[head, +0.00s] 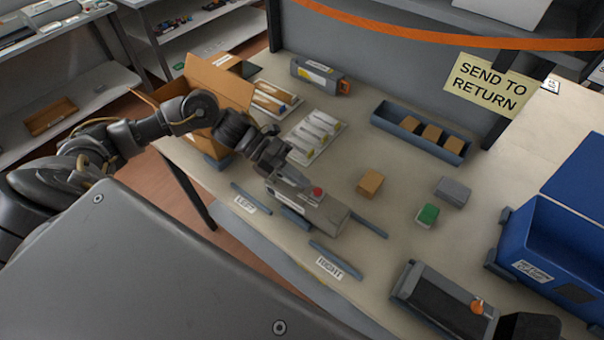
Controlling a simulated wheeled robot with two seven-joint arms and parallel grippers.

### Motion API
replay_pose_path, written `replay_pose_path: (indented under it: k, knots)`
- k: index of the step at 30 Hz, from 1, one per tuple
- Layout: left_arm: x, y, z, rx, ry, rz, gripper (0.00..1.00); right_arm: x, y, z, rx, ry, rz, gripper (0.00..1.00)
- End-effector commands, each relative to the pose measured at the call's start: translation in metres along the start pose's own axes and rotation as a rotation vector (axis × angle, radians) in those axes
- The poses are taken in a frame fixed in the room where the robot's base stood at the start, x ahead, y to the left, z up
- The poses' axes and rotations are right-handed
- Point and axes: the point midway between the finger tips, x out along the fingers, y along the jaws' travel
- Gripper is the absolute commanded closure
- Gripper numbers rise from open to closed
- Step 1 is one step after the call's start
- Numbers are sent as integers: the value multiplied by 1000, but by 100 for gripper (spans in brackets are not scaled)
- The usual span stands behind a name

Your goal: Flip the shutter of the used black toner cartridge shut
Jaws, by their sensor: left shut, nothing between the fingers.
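My left gripper (279,168) is shut and empty, pointing down at the far left end of a grey box-shaped unit with a red round spot (322,212). I cannot tell whether its tips touch the unit. A dark cartridge-like body with an orange knob (440,300) lies at the lower right. Another long grey and dark cartridge with an orange end (321,78) lies at the back of the table. I cannot tell which is the used black cartridge, nor see its shutter clearly.
Low rails marked LEFT (250,198) and RIGHT (336,259) lie near the front edge. White trays, an open cardboard box (222,85), a blue-grey bin with brown blocks (385,115), small loose blocks and a blue bin (560,240) surround the unit.

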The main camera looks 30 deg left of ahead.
Motion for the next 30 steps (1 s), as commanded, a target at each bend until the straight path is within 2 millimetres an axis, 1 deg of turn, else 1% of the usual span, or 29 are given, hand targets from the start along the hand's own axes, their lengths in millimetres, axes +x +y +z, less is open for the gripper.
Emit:
replay_pose_path:
  k: [1,6,16,22,30]
  knots:
    - [3,-3,0,-1,1,-1,100,-4,-1,4,0,-6,-1,64]
    - [10,-3,0,-1,-1,0,100,-7,-2,11,0,-17,-2,64]
    - [12,-2,0,-1,-1,1,100,-5,-1,7,0,-12,-1,64]
    - [30,-9,-2,2,1,-2,100,6,-1,6,0,-10,-1,64]
    - [32,-10,-3,-3,6,0,100,4,-1,6,0,-9,-1,64]
